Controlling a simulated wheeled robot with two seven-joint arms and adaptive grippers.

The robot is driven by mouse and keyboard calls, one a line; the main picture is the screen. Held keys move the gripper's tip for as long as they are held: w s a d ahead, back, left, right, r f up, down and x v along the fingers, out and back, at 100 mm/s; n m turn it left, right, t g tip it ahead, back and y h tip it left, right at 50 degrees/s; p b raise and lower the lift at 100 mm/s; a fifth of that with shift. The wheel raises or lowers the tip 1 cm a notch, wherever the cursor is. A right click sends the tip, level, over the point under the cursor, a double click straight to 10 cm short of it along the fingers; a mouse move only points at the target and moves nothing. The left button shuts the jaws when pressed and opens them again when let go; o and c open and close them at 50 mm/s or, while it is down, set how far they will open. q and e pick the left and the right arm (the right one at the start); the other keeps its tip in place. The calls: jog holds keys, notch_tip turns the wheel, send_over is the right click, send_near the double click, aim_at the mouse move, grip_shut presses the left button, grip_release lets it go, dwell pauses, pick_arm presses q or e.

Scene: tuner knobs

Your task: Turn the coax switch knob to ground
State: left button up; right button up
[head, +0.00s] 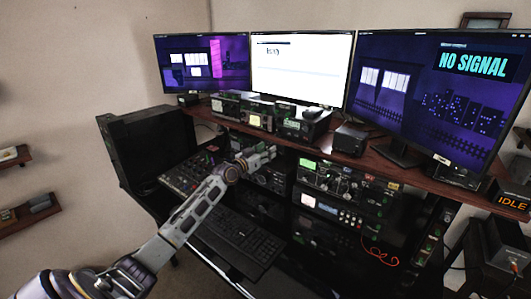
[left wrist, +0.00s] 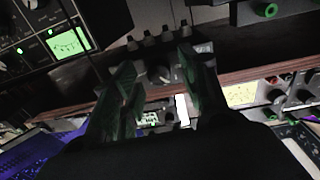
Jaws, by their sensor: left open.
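My left gripper (head: 268,155) reaches in from the left to the front of the radio rack, just under the desk shelf's edge. In the left wrist view its two dark fingers (left wrist: 156,84) are apart, with nothing held between them. A round dark knob (left wrist: 159,75) with a pale mark shows in the gap between the fingertips, beyond them. It may be the coax switch knob, but its label is too small to read. I cannot tell whether the fingers touch it. In the head view the gripper hides this spot. My right gripper is not in view.
A row of small knobs (left wrist: 155,40) sits near the round knob. The wooden shelf (head: 340,156) runs above the rack, with three monitors on it. A radio panel (head: 340,180) is right of my gripper, a mixer (head: 190,170) left, a keyboard (head: 238,235) below.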

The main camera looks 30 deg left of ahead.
pick_arm(q)
jog(key=c, duration=0.7)
grip_shut()
jog(key=shift+n+p, duration=0.35)
jog(key=shift+n, duration=3.65)
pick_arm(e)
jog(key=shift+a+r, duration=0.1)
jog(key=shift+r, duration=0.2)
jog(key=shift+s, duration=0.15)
